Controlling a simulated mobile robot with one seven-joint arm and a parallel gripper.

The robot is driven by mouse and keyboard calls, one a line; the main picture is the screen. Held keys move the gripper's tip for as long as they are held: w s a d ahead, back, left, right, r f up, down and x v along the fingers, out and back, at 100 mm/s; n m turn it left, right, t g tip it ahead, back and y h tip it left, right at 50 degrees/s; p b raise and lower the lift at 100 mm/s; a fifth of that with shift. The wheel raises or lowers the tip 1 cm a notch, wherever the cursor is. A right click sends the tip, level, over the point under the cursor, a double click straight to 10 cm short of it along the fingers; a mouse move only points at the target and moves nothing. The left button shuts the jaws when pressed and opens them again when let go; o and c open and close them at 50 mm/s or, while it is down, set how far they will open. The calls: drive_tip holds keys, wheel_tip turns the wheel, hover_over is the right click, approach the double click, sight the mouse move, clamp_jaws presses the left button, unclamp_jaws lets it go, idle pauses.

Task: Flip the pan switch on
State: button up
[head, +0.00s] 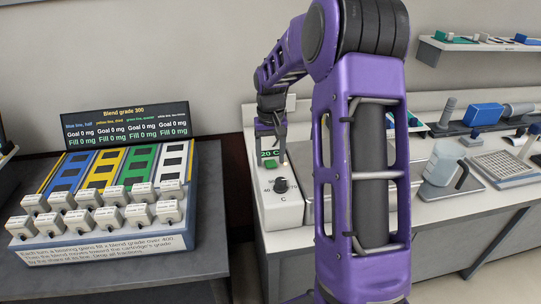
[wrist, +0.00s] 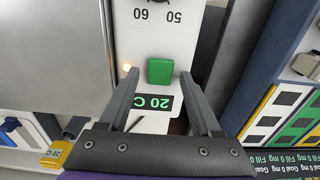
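The pan switch appears to be a green rocker (wrist: 160,71) on a white control panel (wrist: 165,40), beside a dark display reading 20 C (wrist: 153,103). In the head view the green switch (head: 270,163) sits just below the display (head: 269,153), above a black knob (head: 281,185). In the head view my gripper (head: 272,128) is over the panel. Whether it touches anything cannot be told.
A grey metal surface (wrist: 55,55) adjoins the panel. On the left table a blend board (head: 110,240) holds several white cartridges below a dark screen (head: 126,126). To the right stand a clear jug (head: 440,165) and a rack (head: 500,166). My purple arm hides the bench's middle.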

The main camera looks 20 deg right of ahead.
sight(271, 164)
drive_tip(key=shift+r, duration=0.1)
wheel_tip(271, 164, up, 17)
drive_tip(key=shift+s, duration=0.25)
idle(0.4)
drive_tip(key=shift+r, duration=0.1)
